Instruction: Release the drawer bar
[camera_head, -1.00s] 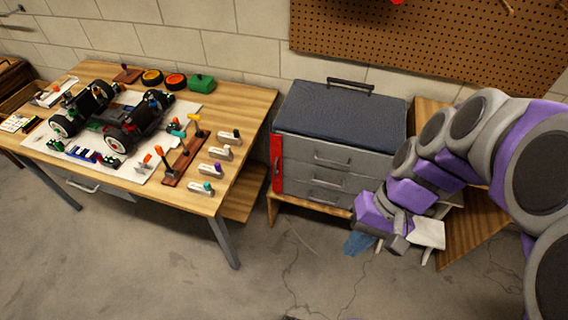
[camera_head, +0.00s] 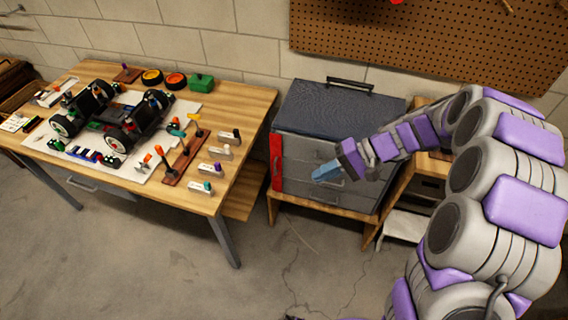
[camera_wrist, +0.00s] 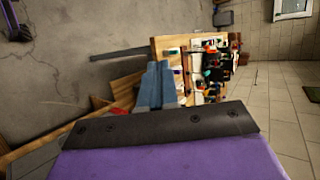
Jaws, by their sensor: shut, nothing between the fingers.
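The grey toolbox (camera_head: 392,125) with a dark blue lid stands on a low wooden stand, with several handled drawers in its front. The red drawer bar (camera_head: 276,163) stands upright along the left edge of the drawer fronts. My gripper (camera_head: 326,172) has blue fingers that are shut and empty. In the head view it is in front of the drawers, to the right of the bar and apart from it. In the wrist view my gripper (camera_wrist: 156,88) points toward the workbench, and a small red piece, possibly the bar, shows at its left. My wrist hides part of the drawers.
A wooden workbench (camera_head: 240,108) stands at the left, carrying a car chassis (camera_head: 128,125), wheels and several tools. A pegboard (camera_head: 430,40) hangs on the wall above the toolbox. The concrete floor in front is clear.

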